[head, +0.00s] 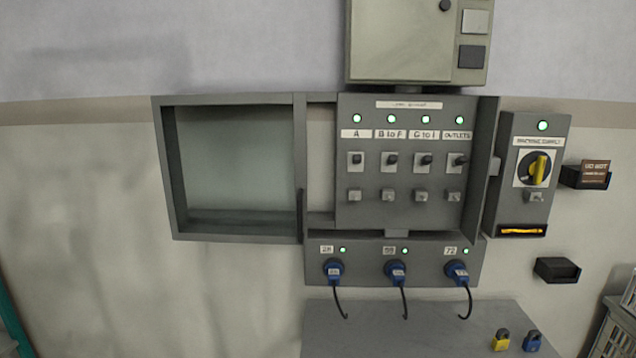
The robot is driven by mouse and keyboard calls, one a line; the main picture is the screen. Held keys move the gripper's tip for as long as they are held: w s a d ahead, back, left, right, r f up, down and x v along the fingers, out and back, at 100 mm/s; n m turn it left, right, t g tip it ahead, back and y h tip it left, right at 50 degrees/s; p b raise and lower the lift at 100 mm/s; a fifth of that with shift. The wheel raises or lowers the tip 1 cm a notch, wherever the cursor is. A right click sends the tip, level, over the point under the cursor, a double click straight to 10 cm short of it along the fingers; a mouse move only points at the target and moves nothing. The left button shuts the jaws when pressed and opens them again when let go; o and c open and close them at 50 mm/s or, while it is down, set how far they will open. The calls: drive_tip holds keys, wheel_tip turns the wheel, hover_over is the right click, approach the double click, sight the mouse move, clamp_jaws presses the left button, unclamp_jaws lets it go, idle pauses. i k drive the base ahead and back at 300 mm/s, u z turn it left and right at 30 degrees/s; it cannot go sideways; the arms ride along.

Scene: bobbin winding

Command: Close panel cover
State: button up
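The panel cover (234,237) is a grey frame with a pale, see-through window (240,160). It stands open, out to the left of the switch panel (405,212). A dark upright bar (300,212) shows near its right edge. The switch panel is uncovered, with rotary switches labelled A, B to F, G to I and OUTLETS, each under a lit green lamp. My gripper is not in view.
Below the panel is a socket box (386,290) with blue plugs and hanging cables. A machine supply box (507,190) with a yellow switch stands right. Yellow (501,341) and blue (532,341) padlocks sit on the grey surface (400,335). Wall left of the cover is clear.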

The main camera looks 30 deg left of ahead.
sight(162, 106)
drive_tip(key=z, duration=1.45)
drive_tip(key=i, duration=0.1)
drive_tip(key=u, duration=3.4)
drive_tip(key=k, duration=1)
drive_tip(key=u, duration=0.2)
drive_tip(key=i, duration=0.9)
drive_tip(key=z, duration=0.1)
